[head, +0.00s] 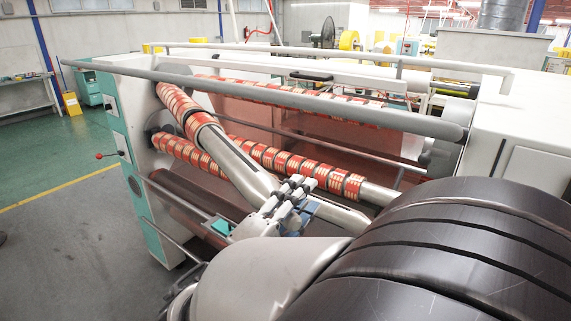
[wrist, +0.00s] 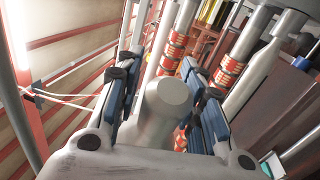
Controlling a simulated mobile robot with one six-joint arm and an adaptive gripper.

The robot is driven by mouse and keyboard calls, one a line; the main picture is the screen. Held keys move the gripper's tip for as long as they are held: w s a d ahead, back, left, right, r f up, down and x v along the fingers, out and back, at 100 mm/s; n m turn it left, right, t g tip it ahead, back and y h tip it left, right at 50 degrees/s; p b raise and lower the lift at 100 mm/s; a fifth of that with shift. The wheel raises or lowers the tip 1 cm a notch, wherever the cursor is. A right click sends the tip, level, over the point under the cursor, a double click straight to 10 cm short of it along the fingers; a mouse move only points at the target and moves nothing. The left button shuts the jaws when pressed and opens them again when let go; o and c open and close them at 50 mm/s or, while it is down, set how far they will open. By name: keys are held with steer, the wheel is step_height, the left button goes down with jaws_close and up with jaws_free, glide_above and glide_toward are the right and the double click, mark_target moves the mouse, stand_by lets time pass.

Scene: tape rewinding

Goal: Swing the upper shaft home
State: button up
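The upper shaft (head: 233,158) is swung out from the machine's left end. It slopes down to the lower right, with red and cream tape rolls on its far part and bare grey metal nearer me. My gripper (head: 290,200) is at the bare part, close to its free end. In the wrist view, the grey round shaft end (wrist: 172,92) lies between the blue finger pads of my gripper (wrist: 162,75). The pads appear to press on both sides; the contact faces are partly hidden.
Another tape-loaded shaft (head: 300,166) runs behind. A long grey bar (head: 300,98) crosses above. A red-knobbed lever (head: 102,156) sticks out from the left end frame (head: 128,130). The white right housing (head: 525,130) stands close to my arm. Green floor (head: 65,150) is clear at left.

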jaws_close()
stand_by(0.6)
